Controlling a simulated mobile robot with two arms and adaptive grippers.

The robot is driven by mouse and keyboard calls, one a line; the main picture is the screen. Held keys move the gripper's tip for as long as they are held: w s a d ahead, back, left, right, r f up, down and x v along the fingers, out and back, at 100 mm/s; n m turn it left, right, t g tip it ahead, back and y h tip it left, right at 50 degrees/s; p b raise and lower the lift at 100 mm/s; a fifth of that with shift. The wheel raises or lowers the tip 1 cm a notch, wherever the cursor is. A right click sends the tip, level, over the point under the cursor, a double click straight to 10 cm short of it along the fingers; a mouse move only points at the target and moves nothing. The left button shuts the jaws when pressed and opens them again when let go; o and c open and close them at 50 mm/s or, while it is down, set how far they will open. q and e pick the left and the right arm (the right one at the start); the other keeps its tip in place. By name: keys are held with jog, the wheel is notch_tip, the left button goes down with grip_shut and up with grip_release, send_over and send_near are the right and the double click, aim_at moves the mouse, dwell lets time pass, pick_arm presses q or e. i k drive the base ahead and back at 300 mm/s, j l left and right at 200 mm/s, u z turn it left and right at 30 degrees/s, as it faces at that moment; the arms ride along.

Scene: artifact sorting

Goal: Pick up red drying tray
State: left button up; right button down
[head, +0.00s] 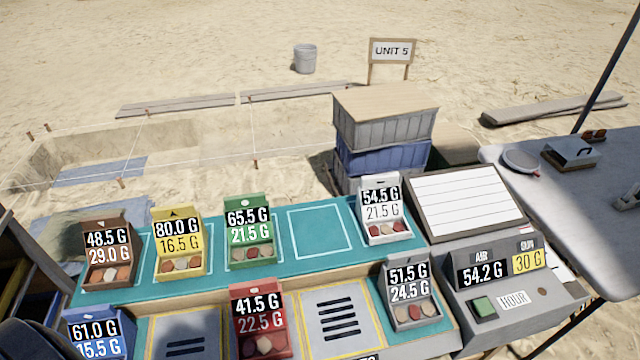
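The red drying tray (263,345) stands in the front row of the bench, near the bottom centre of the head view. Its upright back panel reads 41.5 G over 22.5 G, and several roundish pieces lie in its front. It sits between two grey slotted panels, the left one (159,338) and the right one (376,338). Both panels are bare of trays. Neither of my grippers shows in the head view, and nothing touches the red tray.
Brown (110,282), yellow (181,273), green (251,261) and white (385,236) trays stand on the teal back row, with one empty outlined square (319,232). A blue tray (80,347) is front left, a grey tray (413,324) front right, beside a display console (515,308).

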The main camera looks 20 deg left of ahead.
aim_at(258, 309)
jog(key=k+u, duration=0.15)
jog(key=u, duration=1)
